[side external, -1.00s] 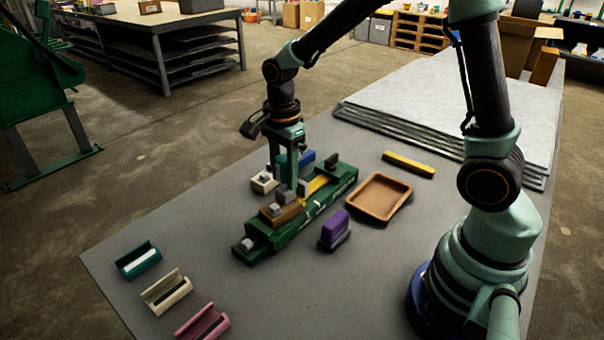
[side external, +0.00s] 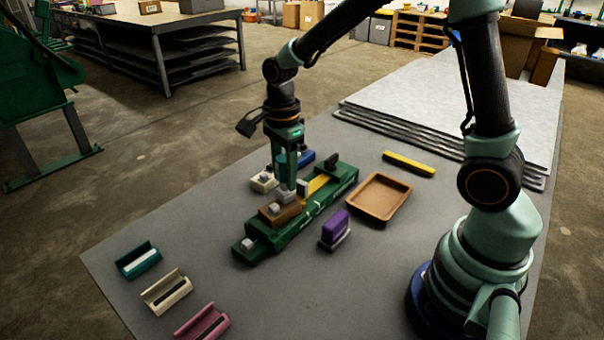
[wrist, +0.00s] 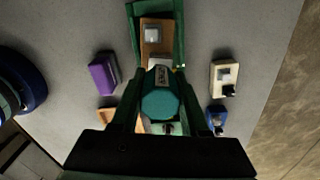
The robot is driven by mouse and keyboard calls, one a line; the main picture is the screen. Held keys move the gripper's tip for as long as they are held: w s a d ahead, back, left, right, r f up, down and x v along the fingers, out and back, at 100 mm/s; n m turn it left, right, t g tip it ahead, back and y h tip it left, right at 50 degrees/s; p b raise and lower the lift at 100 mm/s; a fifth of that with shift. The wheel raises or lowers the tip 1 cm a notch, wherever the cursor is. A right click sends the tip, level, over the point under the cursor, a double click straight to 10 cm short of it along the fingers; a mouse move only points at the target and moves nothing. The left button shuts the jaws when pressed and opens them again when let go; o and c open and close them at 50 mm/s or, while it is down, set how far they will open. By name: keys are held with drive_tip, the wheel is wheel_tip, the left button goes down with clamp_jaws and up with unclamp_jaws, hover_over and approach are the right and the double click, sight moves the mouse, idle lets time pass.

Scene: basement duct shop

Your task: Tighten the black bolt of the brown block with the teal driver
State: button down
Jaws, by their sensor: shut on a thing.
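The brown block (side external: 287,214) sits in the green vise (side external: 268,245), with a grey square piece on top; it also shows in the wrist view (wrist: 162,49). I cannot make out its black bolt; my gripper and the driver cover that part of the block. My gripper (side external: 289,186) points down over the far end of the block. In the wrist view its fingers are shut on the teal driver (wrist: 160,104), whose broad head hides what is below. I cannot tell whether the driver's tip touches the bolt.
A purple block (side external: 335,226) and a brown tray (side external: 407,188) lie right of the vise. A cream block (side external: 263,182) and a blue block (side external: 307,156) stand close behind it. Teal (side external: 138,260), cream (side external: 167,292) and pink (side external: 203,323) holders line the near left. A yellow bar (side external: 409,164) lies behind the tray.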

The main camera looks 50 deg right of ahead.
sight(284, 158)
drive_tip(key=shift+r, duration=2.45)
